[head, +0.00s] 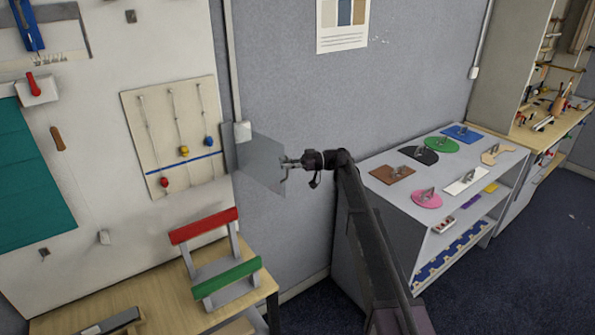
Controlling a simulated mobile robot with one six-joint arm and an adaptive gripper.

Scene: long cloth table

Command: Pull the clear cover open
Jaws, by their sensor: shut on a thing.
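The clear cover (259,161) is a thin, see-through grey panel on the wall, right of the corded board. It stands out from the wall at an angle, with its left edge by a small pale wall box (242,132). My gripper (287,163) is shut on the cover's right edge, where a small handle seems to be. The exact grip is too small to see clearly. My dark arm reaches up to it from the lower right.
A grey shelf unit (372,206) with coloured shapes on top stands to the right, close to my arm. A wooden table (165,297) holding a red and green rack (215,255) is at lower left. A corded board (160,128) hangs left of the cover. Blue floor shows at lower right.

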